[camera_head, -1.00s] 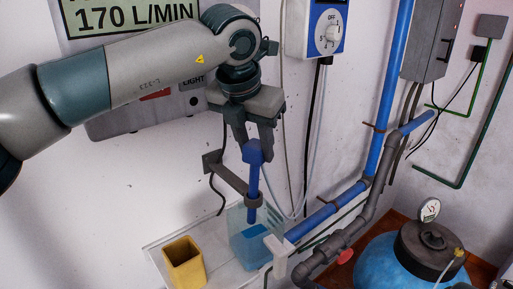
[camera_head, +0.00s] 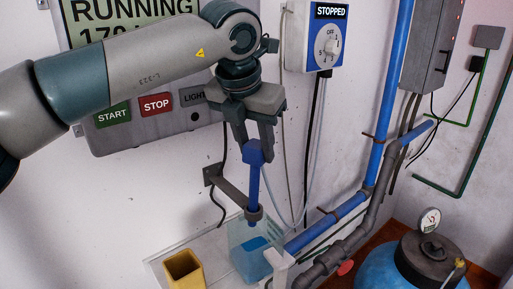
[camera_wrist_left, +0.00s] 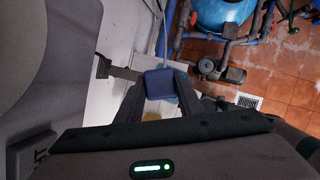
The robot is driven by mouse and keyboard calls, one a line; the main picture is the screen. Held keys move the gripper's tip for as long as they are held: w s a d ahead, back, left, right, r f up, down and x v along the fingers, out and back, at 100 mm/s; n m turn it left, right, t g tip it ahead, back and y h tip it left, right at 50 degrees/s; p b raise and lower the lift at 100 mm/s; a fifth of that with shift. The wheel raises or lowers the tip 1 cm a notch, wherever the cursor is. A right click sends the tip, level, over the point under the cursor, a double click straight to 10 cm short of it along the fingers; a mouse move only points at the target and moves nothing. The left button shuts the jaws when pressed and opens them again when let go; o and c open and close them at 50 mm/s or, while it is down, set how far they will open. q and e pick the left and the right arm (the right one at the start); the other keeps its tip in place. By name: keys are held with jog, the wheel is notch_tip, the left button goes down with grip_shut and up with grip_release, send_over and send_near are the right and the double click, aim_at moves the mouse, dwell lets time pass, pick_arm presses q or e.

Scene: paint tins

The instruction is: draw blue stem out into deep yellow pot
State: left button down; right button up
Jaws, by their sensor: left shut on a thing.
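The blue stem (camera_head: 254,185) is upright, with a blocky blue head on top. Its lower part passes through the ring of a grey wall bracket (camera_head: 232,189), above a clear container (camera_head: 247,259) with blue liquid. My left gripper (camera_head: 254,142) is shut on the stem's head from above. In the left wrist view the blue head (camera_wrist_left: 159,84) sits between the fingertips. The deep yellow pot (camera_head: 184,270) stands left of the clear container on a white shelf; its lower part is cut off by the frame edge. My right gripper is not in view.
A control panel (camera_head: 150,118) hangs behind my left arm, and a dial box marked STOPPED (camera_head: 323,38) is to its right. Blue and grey pipes (camera_head: 325,222) run close to the right of the clear container. A blue tank (camera_head: 385,268) stands at the lower right.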

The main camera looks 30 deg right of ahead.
pick_arm(q)
jog(key=shift+a+r, duration=0.1)
jog(key=shift+r, duration=0.6)
jog(key=shift+r, duration=0.15)
jog(key=shift+a+r, duration=0.1)
jog(key=shift+r, duration=2.35)
jog(key=shift+r+p, duration=0.15)
jog(key=shift+p, duration=0.15)
jog(key=shift+r+p, duration=1.15)
jog(key=shift+r, duration=0.7)
jog(key=shift+w+f, duration=0.1)
jog(key=shift+f, duration=0.05)
